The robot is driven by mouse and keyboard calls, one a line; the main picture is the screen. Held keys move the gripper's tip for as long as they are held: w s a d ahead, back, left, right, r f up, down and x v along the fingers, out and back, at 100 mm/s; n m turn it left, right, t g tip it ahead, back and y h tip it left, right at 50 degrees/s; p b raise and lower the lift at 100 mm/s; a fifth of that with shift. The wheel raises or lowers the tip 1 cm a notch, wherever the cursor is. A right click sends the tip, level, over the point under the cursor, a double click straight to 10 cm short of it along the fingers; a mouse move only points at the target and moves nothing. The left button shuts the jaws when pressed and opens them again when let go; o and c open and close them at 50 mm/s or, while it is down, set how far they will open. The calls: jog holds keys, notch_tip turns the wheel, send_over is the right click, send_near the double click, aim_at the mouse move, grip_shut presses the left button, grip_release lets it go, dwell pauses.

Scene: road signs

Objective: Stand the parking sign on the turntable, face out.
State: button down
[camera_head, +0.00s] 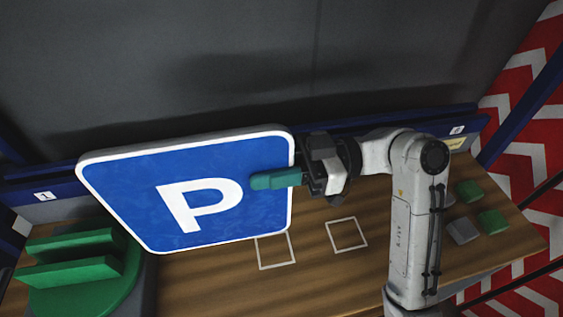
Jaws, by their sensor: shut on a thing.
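The parking sign (150,190) is a blue square plate with a white rim and a white P, tilted a little, its face toward the camera. My gripper (290,177) is at its right edge, shut on the sign, with a teal finger lying across the blue face. The sign is held above the wooden table. The green turntable (118,292) stands at the lower left, with two raised green bars and a slot between them. The sign's lower left edge overlaps the turntable in the picture; I cannot tell whether they touch.
The wooden table (200,284) has white square outlines near its middle. Green and grey blocks (469,191) lie at the right. A blue rail (377,122) with number labels runs along the back before a dark wall. Red and white chevron panels (515,125) stand at the right.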

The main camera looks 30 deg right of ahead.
aim_at(151, 194)
jog(key=b+x, duration=0.3)
jog(key=x, duration=2.5)
jog(key=shift+a, duration=0.2)
dwell(0.4)
jog(key=shift+f+b, duration=0.5)
jog(key=shift+b, duration=0.1)
dwell(0.4)
jog(key=c, duration=0.9)
grip_release()
jog(key=shift+c, duration=0.2)
jog(key=shift+f, duration=0.15)
jog(key=b+v, duration=0.2)
jog(key=v, duration=0.8)
jog(key=shift+d, duration=0.4)
